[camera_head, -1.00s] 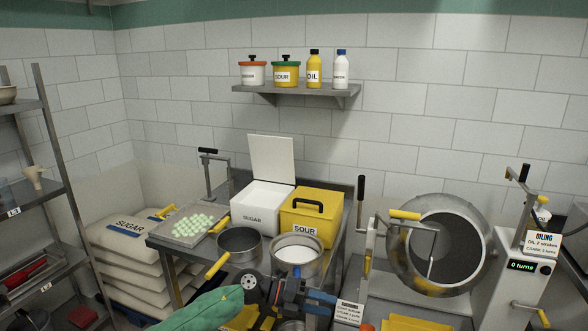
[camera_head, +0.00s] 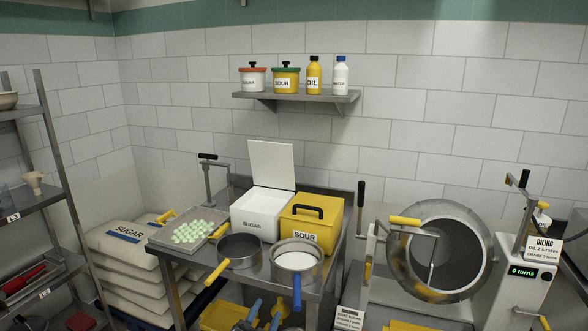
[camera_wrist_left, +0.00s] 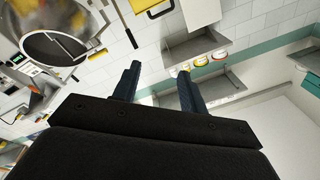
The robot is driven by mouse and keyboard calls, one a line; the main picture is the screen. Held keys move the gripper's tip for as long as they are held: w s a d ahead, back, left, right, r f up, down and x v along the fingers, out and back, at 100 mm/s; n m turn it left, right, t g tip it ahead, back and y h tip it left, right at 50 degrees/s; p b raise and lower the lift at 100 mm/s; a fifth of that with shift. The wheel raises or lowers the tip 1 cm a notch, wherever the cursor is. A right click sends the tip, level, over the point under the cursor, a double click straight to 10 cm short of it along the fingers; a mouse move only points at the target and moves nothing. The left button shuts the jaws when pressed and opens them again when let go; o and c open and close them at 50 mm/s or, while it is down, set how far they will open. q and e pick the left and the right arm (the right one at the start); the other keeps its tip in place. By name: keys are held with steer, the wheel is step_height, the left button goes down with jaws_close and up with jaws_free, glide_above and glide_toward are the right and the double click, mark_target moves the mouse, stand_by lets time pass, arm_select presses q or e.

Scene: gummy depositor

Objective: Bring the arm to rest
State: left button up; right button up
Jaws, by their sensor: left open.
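My left gripper (camera_wrist_left: 158,84) shows in the left wrist view, its two dark fingers apart with nothing between them. In the head view I cannot make out my arm over the bench or machines. The left wrist view is tilted and looks towards the wall, with the drum at its upper left and the wall shelf beyond the fingers. My right gripper is in neither view.
The steel bench (camera_head: 262,276) holds a tray of green gummies (camera_head: 198,233), a sugar bin (camera_head: 256,214), a yellow sour bin (camera_head: 311,221) and two pans. A tumbling drum (camera_head: 438,250) stands right. Sugar sacks (camera_head: 124,243) lie left. The wall shelf (camera_head: 296,95) holds several containers.

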arm_select(q)
steer(key=s+a+f+n+g+y, duration=0.4)
steer(key=s+a+f+n, duration=0.15)
steer(key=a+f, duration=0.2)
steer(key=s+a+f+n+g, duration=0.15)
steer(key=s+f+g, duration=0.25)
steer(key=s, duration=0.5)
steer(key=s+a+f+g+y, duration=0.1)
steer(key=s+a+f+g, duration=0.25)
steer(key=s, duration=0.55)
steer(key=s+a+f+n+g, duration=0.1)
steer(key=s+a+f+g, duration=0.15)
steer(key=s+f, duration=0.4)
step_height(320, 180, down, 24)
steer(key=d+f+g, duration=0.1)
steer(key=d+g, duration=0.1)
steer(key=s+f, duration=0.4)
steer(key=f, duration=0.7)
steer(key=s+f, duration=0.4)
steer(key=f, duration=0.7)
steer(key=shift+d+f+g+b, duration=0.25)
steer(key=shift+f+g+b, duration=0.05)
steer(key=shift+f+b, duration=0.15)
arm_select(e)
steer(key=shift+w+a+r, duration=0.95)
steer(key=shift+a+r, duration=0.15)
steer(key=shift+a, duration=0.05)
